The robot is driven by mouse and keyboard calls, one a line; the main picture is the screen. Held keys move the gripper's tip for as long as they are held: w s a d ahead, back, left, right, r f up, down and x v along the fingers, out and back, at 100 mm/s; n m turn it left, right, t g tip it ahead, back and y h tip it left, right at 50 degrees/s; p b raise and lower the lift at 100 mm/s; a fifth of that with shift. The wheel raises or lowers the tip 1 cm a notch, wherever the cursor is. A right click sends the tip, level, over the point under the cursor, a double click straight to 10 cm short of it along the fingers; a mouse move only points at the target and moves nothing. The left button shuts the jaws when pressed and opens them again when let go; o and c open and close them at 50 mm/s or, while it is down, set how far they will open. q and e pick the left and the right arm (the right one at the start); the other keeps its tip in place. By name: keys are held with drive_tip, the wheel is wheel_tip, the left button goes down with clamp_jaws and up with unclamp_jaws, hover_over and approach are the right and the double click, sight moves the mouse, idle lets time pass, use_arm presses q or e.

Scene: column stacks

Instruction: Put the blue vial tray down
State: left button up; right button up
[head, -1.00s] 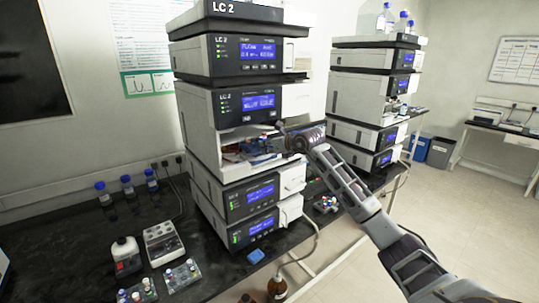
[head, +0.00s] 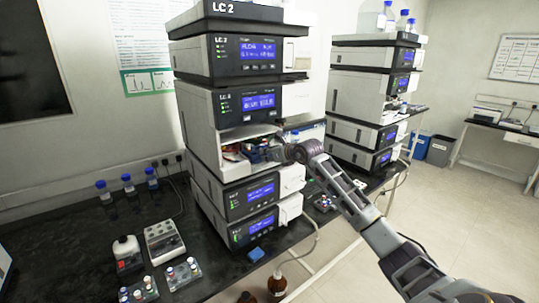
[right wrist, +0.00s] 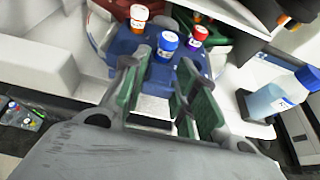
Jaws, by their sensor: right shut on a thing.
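The blue vial tray (right wrist: 128,44) shows in the right wrist view, carrying vials with orange, blue and red caps. My right gripper (right wrist: 160,75) is shut on its near edge, with green-padded fingers on either side. In the head view the gripper (head: 274,154) is at the open compartment of the LC 2 stack (head: 204,130), with the tray (head: 256,154) inside the opening. Whether the tray's underside touches a surface is hidden. My left gripper is not in view.
White compartment walls (right wrist: 40,50) stand close around the tray, with red things (right wrist: 112,9) behind it. A blue-capped bottle (right wrist: 270,98) shows at the right in the wrist view. A second instrument stack (head: 345,95) stands behind my right arm.

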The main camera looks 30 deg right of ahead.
drive_tip(key=o, duration=1)
drive_tip(key=shift+o, duration=0.2)
drive_tip(key=a+b+v, duration=0.1)
drive_tip(key=b+v, duration=0.2)
drive_tip(key=v, duration=0.9)
drive_tip(key=shift+d, duration=0.45)
drive_tip(key=shift+r, duration=0.15)
